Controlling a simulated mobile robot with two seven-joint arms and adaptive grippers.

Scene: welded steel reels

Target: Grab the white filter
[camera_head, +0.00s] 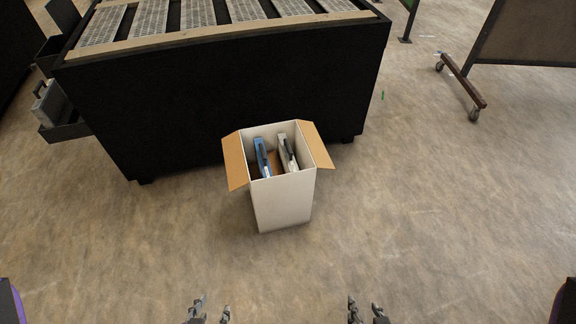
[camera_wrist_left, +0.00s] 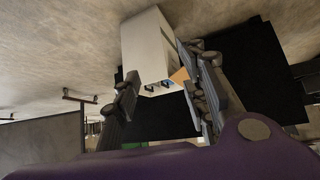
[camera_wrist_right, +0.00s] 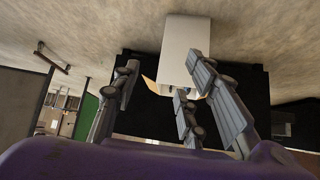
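An open white box (camera_head: 284,204) with brown flaps stands on the floor in front of a black bench. Two items stand upright inside: a white filter (camera_head: 284,152) with a dark handle on the right and a blue one (camera_head: 262,157) on the left. My left gripper (camera_head: 211,309) and my right gripper (camera_head: 367,310) are at the bottom edge of the head view, both open and empty, apart from the box. The box also shows beyond the fingers in the left wrist view (camera_wrist_left: 147,48) and in the right wrist view (camera_wrist_right: 185,45).
The black bench (camera_head: 230,95) with metal grates on top stands right behind the box. A wheeled board stand (camera_head: 463,82) is at the upper right. A grey case (camera_head: 50,104) sits on a shelf at the left. The floor (camera_head: 430,220) around the box is clear.

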